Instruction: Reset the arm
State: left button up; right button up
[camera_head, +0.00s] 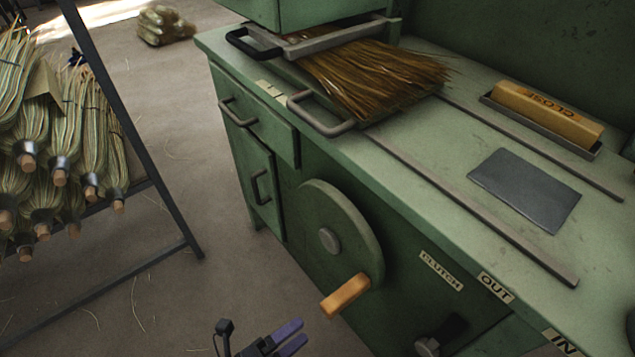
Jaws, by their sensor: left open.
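My left gripper (290,340) shows at the bottom edge of the head view, left of and below the wooden crank handle. Its two purple fingers are apart, with nothing between them. It touches nothing that I can see. Most of my left arm is outside the picture. My right gripper is not in view.
A green machine bench (480,150) fills the right side, with a crank wheel (330,215) and wooden handle (345,296) on its front. Brown bristles (375,75) lie in a handled tray. A rack of brooms (50,150) stands left. Floor between is mostly clear.

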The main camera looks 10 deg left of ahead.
pick_arm(q)
jog(key=s+a+f+n+g+y+p, duration=0.5)
jog(key=s+a+f+n+g+y, duration=0.45)
jog(key=s+f+n, duration=0.55)
jog(key=s+a+f+n+g+y, duration=0.1)
jog(key=s+n+g, duration=0.1)
jog(key=s, duration=0.4)
jog(key=s+a+f+n+g+y+p, duration=0.1)
jog(key=s+n+g, duration=0.2)
jog(key=s, duration=0.4)
jog(key=shift+a+n, duration=0.4)
jog(key=shift+n, duration=0.2)
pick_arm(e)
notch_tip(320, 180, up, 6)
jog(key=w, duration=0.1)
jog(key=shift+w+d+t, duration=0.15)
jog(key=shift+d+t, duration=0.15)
pick_arm(q)
jog(key=shift+w, duration=0.1)
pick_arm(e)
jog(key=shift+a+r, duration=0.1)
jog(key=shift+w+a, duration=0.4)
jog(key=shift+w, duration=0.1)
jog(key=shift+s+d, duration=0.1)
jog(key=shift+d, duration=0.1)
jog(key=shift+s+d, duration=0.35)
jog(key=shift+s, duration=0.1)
